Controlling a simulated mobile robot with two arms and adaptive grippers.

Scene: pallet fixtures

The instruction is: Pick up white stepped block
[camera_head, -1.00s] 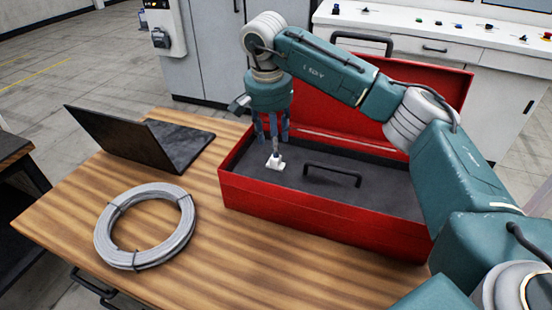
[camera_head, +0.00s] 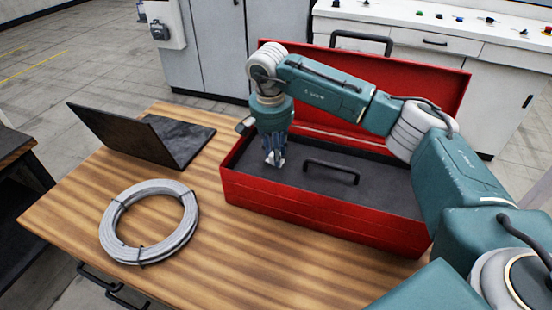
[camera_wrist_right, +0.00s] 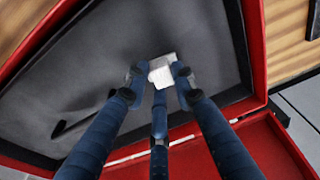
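The white stepped block (camera_head: 277,163) is in the left part of the red toolbox, mostly hidden by my right gripper's fingers. In the right wrist view the block (camera_wrist_right: 161,70) shows as a small pale shape between the fingertips. My right gripper (camera_head: 274,157) points down over it. In the right wrist view the right gripper's (camera_wrist_right: 158,82) blue fingers close in on the block from both sides, with a third finger below, and appear to touch it. Whether the block is clear of the dark surface cannot be told. My left gripper is not in view.
The open red toolbox (camera_head: 300,205) has a dark inner surface with a black handle (camera_head: 331,170) to the right of the gripper. A grey cable coil (camera_head: 113,222) and a dark open laptop-like object (camera_head: 110,130) lie on the wooden table (camera_head: 215,245). The table front is clear.

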